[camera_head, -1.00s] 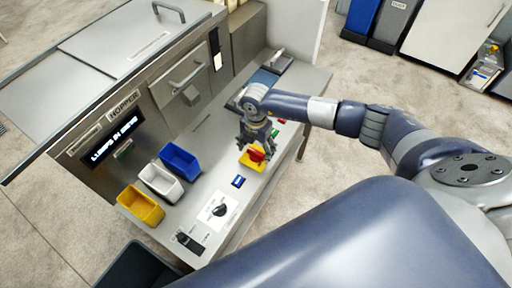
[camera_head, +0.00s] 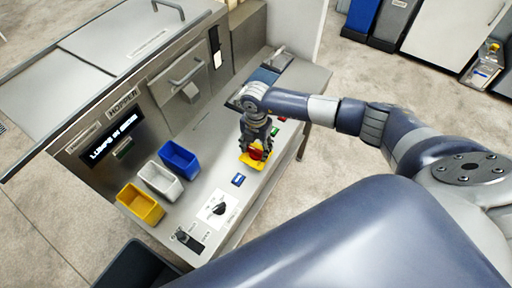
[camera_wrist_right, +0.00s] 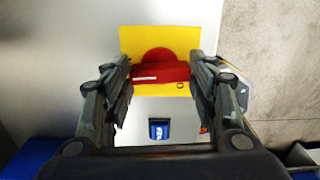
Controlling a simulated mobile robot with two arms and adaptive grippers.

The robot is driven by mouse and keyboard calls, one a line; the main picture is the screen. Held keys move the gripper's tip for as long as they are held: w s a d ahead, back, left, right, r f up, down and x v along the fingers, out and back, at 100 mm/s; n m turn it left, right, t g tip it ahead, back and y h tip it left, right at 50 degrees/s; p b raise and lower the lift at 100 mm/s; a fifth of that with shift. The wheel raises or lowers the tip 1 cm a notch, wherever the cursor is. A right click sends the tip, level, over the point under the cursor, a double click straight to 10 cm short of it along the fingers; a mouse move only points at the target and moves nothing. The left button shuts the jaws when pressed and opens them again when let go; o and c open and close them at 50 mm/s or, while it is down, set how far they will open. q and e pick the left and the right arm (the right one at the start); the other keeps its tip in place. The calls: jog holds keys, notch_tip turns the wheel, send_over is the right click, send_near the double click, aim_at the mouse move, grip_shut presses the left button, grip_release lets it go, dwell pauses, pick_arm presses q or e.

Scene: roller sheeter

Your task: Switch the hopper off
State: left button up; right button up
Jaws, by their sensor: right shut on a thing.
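The hopper (camera_head: 122,98) is a grey metal machine on the left, with its name plate and a lit display. A red rotary switch handle (camera_head: 256,153) on a yellow plate (camera_head: 250,163) sits on its front ledge. My right gripper (camera_head: 257,146) comes down over the red handle. In the right wrist view, its fingers (camera_wrist_right: 160,80) are shut on the sides of the red handle (camera_wrist_right: 158,71), with the yellow plate (camera_wrist_right: 140,36) behind. The gripper partly covers the handle in the head view. My left gripper is out of view.
Blue (camera_head: 180,157), white (camera_head: 158,178) and yellow (camera_head: 140,203) bins stand on the ledge to the left. A blue button (camera_head: 238,180), a black dial (camera_head: 218,209) and a black switch (camera_head: 186,239) lie nearer the front. Green buttons (camera_head: 275,131) are beside the gripper.

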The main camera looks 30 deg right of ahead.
jog(key=n+b, duration=0.1)
jog(key=n, duration=0.1)
jog(key=n+b, duration=0.1)
jog(key=n, duration=0.1)
jog(key=shift+f+b, duration=0.25)
jog(key=shift+b, duration=0.05)
jog(key=n+b, duration=0.3)
jog(key=n, duration=0.1)
jog(key=shift+n, duration=0.3)
jog(key=n+b, duration=0.4)
jog(key=shift+n, duration=0.3)
jog(key=shift+r+n+b, duration=0.15)
jog(key=shift+n+b, duration=1.25)
jog(key=shift+n, duration=0.6)
jog(key=o, duration=1.1)
jog(key=shift+c, duration=0.2)
